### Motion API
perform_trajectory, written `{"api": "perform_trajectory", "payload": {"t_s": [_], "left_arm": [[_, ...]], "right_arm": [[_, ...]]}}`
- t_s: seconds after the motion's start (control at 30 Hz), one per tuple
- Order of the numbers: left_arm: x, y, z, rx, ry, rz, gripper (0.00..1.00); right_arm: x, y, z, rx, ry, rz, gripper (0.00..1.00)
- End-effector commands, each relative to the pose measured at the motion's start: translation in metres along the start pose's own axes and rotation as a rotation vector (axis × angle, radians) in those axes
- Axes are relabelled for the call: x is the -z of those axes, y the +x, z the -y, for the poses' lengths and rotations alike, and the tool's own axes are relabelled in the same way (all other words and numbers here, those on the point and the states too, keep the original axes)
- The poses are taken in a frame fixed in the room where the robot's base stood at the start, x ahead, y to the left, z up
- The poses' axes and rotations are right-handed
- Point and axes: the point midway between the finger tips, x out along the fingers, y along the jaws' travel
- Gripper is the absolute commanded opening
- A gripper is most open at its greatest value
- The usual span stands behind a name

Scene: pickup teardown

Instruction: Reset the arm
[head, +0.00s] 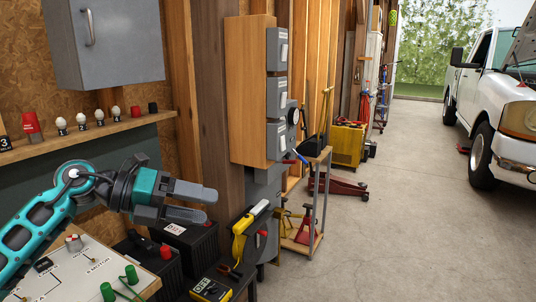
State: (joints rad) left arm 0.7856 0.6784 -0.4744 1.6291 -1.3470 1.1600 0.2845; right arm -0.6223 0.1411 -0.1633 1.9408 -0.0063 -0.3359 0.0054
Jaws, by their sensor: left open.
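My left arm comes in from the left, teal and grey. Its left gripper (205,204) is open and empty, pointing right, with its two grey fingers apart. It hangs in the air in front of the dark batteries (190,245) and above the bench area. My right gripper is not in view. A control panel (65,275) with a knob, a switch and green terminals lies below the arm at the lower left.
A shelf (100,130) with small bulbs and red and black caps runs along the left wall. Grey switch boxes (277,95) hang on a wooden post. A yellow multimeter (210,290) sits at the bottom. Concrete floor (400,220) is open towards the white pickup (500,100).

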Motion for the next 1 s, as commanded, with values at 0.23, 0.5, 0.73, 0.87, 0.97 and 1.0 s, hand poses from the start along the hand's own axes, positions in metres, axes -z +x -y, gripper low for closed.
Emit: {"api": "perform_trajectory", "payload": {"t_s": [0.23,0.5,0.73,0.87,0.97,1.0], "left_arm": [[0.043,0.045,0.002,0.471,-0.415,0.211,0.68],[0.083,0.042,-0.07,0.718,-1.053,0.591,0.68],[0.181,0.035,-0.173,0.666,-1.682,0.944,0.68],[0.257,0.034,-0.213,0.555,-1.998,1.099,0.68],[0.303,0.033,-0.228,0.473,-2.166,1.171,0.68],[0.317,0.033,-0.232,0.447,-2.215,1.189,0.68]], "right_arm": [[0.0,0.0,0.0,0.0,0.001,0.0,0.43],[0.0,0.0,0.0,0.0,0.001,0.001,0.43],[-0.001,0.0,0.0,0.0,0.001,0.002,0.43],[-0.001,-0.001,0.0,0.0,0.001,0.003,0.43],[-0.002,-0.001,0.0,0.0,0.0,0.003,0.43],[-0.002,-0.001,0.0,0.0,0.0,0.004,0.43]]}}
